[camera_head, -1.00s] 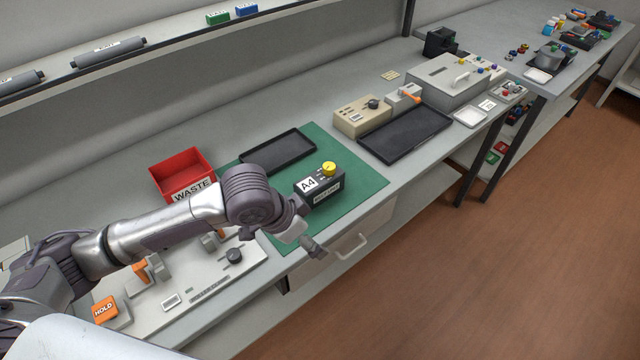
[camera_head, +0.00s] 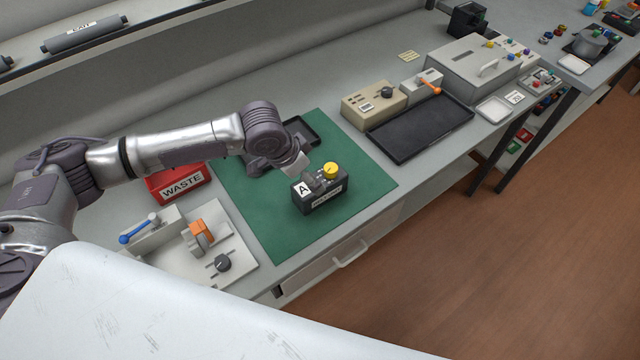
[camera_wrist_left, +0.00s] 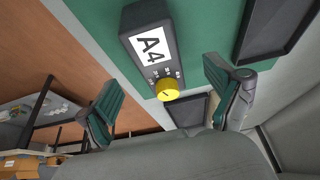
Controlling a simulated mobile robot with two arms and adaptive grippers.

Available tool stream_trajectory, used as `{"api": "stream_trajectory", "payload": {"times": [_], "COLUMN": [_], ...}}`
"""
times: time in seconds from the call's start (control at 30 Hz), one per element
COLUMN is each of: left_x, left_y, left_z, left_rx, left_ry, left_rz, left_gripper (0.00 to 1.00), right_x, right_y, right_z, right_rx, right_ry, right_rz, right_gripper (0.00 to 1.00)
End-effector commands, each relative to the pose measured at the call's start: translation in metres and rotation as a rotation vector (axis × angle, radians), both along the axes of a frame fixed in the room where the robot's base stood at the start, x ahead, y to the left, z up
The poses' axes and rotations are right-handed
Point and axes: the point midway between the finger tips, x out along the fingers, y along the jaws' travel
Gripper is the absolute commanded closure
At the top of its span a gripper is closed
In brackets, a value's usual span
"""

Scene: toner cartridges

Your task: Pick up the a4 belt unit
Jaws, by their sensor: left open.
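The A4 belt unit (camera_head: 322,196) is a dark box with a white A4 label and a yellow knob on top. It sits on the green mat (camera_head: 272,222). My right gripper is not in view.
A red WASTE bin (camera_head: 180,184) stands left of the mat. A black tray (camera_head: 300,134) is partly hidden behind my arm. A larger black tray (camera_head: 420,128) and a beige box (camera_head: 374,104) stand to the right. A fixture with an orange clamp (camera_head: 202,232) is in front left.

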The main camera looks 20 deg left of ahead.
Motion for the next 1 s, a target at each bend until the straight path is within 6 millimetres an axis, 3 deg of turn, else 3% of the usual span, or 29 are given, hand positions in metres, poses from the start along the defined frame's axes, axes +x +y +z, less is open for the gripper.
{"api": "stream_trajectory", "payload": {"times": [0.13,0.37,0.47,0.67,0.93,1.0], "left_x": [0.007,0.010,0.013,0.019,0.020,0.020], "left_y": [-0.006,-0.011,-0.017,-0.023,-0.023,-0.023], "left_z": [-0.019,-0.034,-0.047,-0.072,-0.075,-0.075], "left_rx": [0.000,0.000,0.000,0.001,0.000,0.000], "left_ry": [0.001,0.001,0.001,0.001,0.000,0.000], "left_rz": [0.000,-0.001,-0.001,0.000,-0.001,-0.001], "left_gripper": [0.08,0.08,0.08,0.08,0.08,0.20], "right_x": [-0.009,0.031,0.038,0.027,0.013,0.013], "right_y": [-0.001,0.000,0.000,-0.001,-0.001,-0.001], "right_z": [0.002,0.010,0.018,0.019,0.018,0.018], "right_rx": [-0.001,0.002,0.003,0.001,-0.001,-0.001], "right_ry": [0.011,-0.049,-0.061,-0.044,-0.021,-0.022], "right_rz": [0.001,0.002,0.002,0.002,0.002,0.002], "right_gripper": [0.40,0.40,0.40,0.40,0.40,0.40]}}
